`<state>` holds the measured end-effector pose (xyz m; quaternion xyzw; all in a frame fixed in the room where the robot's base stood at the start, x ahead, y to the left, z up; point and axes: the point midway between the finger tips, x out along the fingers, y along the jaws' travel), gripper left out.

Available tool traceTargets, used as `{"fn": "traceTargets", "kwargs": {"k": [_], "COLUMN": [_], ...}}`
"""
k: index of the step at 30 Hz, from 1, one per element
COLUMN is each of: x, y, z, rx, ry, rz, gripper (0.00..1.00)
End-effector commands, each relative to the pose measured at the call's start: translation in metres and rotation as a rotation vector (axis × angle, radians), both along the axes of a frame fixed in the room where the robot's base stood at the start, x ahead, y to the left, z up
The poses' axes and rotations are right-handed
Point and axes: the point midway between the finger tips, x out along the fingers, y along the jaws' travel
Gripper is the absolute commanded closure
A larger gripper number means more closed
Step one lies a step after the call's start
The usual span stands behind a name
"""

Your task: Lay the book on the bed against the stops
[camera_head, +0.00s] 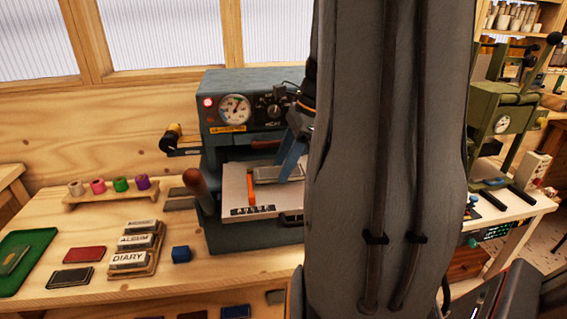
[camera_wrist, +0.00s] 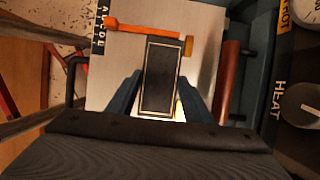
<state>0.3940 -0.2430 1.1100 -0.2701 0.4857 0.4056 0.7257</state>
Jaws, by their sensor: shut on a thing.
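The book (camera_wrist: 160,80) is small and dark with a pale border line. My gripper (camera_wrist: 159,88) has its blue fingers shut on its two long sides. The pale bed (camera_wrist: 118,68) of the blue-grey press lies below it. An orange stop bar (camera_wrist: 145,28) runs past the book's far end, and a small brass stop (camera_wrist: 188,46) is close by its far right corner. I cannot tell whether the book touches either stop or rests on the bed. In the head view the book (camera_head: 278,174) shows over the bed (camera_head: 236,187), beside the orange bar (camera_head: 251,188); my arm hides the bed's right part.
The press (camera_head: 240,88) has a gauge and a red-brown handle (camera_head: 195,182) at its left. A green press (camera_head: 497,115) stands right.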

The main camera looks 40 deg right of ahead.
Motion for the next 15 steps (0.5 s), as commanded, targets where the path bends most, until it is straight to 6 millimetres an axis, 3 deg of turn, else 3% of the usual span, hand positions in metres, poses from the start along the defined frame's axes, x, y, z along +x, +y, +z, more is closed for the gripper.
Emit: {"fn": "traceTargets", "kwargs": {"k": [13, 14, 15], "x": [0.0006, 0.0007, 0.0007], "y": [0.0006, 0.0005, 0.0005], "z": [-0.0073, -0.0069, -0.0067], "rx": [0.0, -0.001, -0.001], "ry": [0.0, -0.001, -0.001], "rz": [0.003, 0.003, 0.003], "gripper": [0.77, 0.49, 0.42]}}
